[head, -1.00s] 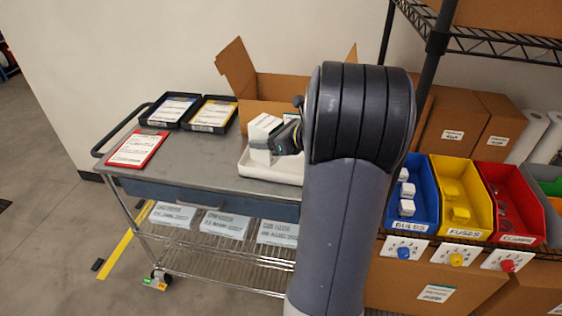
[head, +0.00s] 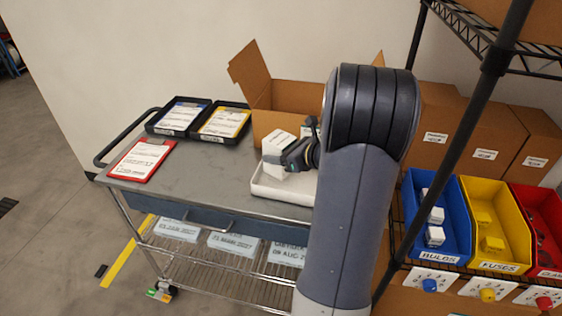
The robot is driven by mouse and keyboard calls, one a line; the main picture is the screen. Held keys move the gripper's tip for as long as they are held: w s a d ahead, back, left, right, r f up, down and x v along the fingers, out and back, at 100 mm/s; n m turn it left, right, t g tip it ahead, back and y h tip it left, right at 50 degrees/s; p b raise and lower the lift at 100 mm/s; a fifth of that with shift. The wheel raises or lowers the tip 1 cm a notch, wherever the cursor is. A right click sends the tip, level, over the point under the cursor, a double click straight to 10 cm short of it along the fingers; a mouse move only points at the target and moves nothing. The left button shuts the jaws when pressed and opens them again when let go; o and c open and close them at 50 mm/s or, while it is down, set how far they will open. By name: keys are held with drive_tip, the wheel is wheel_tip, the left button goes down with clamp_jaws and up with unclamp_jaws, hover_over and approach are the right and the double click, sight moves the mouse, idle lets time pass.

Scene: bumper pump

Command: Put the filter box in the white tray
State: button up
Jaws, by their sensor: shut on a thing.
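A white box (head: 279,147), which I take to be the filter box, is held by my gripper (head: 288,158) at the right end of the cart. The box is tilted, and part of it is hidden by the dark fingers. The white tray (head: 272,188) lies on the cart top below the box. The box appears over the tray; I cannot tell whether it touches it. My arm hides the right part of the tray.
An open cardboard box (head: 285,108) stands behind the tray. Two black trays with cards (head: 182,113) and a red clipboard (head: 142,160) lie on the cart top (head: 205,180). Blue (head: 440,205), yellow (head: 490,215) and red bins stand on the right shelf.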

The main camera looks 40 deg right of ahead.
drive_tip(key=shift+f, duration=1.45)
drive_tip(key=shift+f, duration=0.2)
drive_tip(key=o, duration=1.3)
drive_tip(key=shift+r, duration=0.1)
drive_tip(key=shift+r, duration=0.25)
drive_tip(key=v, duration=1.2)
drive_tip(key=shift+f, duration=0.1)
